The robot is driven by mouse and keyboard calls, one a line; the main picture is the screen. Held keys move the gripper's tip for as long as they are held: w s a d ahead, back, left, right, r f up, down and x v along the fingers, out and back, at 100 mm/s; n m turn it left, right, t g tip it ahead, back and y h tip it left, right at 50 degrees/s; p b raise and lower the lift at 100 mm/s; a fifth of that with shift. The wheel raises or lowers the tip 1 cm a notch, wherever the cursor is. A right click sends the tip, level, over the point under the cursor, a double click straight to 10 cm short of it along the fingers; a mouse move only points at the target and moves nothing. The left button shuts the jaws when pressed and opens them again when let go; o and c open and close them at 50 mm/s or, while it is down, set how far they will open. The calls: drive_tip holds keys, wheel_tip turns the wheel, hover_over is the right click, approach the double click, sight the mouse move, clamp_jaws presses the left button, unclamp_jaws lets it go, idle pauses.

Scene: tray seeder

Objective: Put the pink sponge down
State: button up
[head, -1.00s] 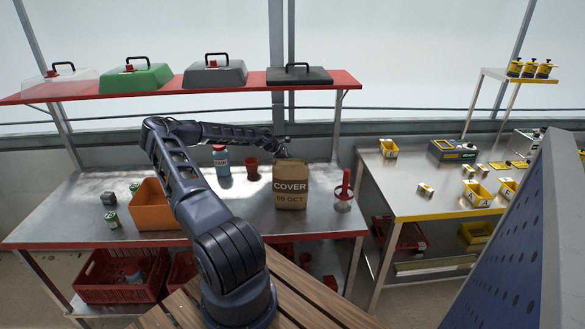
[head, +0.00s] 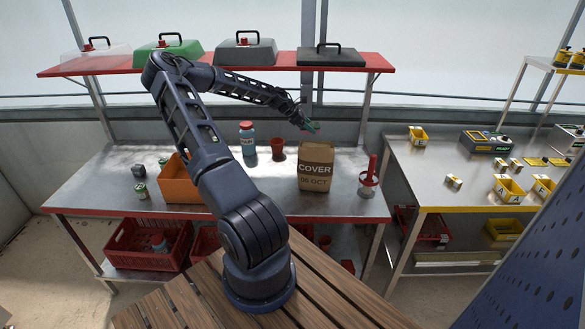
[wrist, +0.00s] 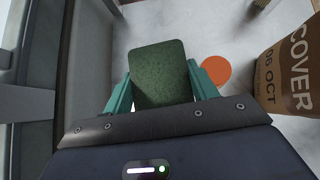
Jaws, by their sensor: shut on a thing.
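My gripper (head: 311,127) is up behind the top of the brown paper bag in the head view. In the wrist view its teal fingers (wrist: 160,88) are shut on the sides of a flat block, the sponge (wrist: 160,72). The face I see is dark green and rough; no pink shows. The sponge is held above the pale grey bench top, with an orange round patch (wrist: 215,70) beyond its right edge. The sponge's underside is hidden.
The paper bag (head: 316,165), marked COVER, stands close by and also shows at the right of the wrist view (wrist: 290,65). A red-brown pot (head: 278,149), a blue bottle (head: 247,140) and a red-handled jar (head: 369,180) stand nearby. A red shelf (head: 225,73) hangs above.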

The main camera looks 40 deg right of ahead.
sight(291, 169)
drive_tip(key=a+r+n+t, duration=0.2)
drive_tip(key=a+r+n, duration=0.15)
drive_tip(key=a, duration=0.85)
drive_tip(key=shift+h, duration=0.4)
drive_tip(key=f, duration=1.9)
drive_tip(key=shift+s+a, duration=0.1)
drive_tip(key=shift+a, duration=0.2)
drive_tip(key=shift+f, duration=0.1)
drive_tip(key=o, duration=0.9)
drive_tip(key=shift+o, duration=0.2)
